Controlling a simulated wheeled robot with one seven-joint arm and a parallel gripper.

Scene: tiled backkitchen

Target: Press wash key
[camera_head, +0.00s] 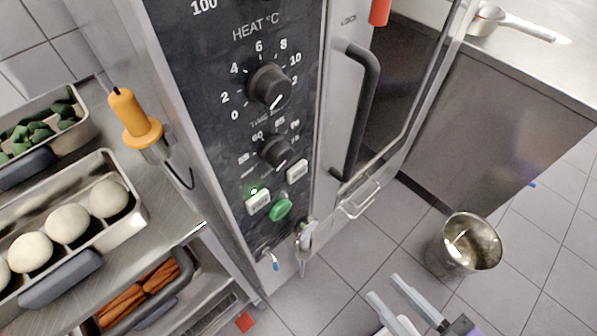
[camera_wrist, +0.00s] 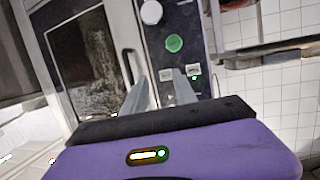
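The oven's dark control panel (camera_head: 225,110) carries two white keys and a green round button (camera_head: 281,208). One white key (camera_head: 258,201) has a lit green lamp by it; the other white key (camera_head: 297,171) is up and to the right. Their print is too small to read, so I cannot tell which is the wash key. My gripper (camera_head: 383,287) is open and empty, low and right of the panel. In the wrist view the fingers (camera_wrist: 160,75) point at the panel, with the green button (camera_wrist: 174,43) beyond them and the lit key (camera_wrist: 193,70) right of the fingers.
The oven door handle (camera_head: 362,110) stands out right of the panel. Left are a shelf with trays of white balls (camera_head: 68,222) and an orange-handled tool (camera_head: 135,118). A metal bucket (camera_head: 466,245) stands on the floor at right.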

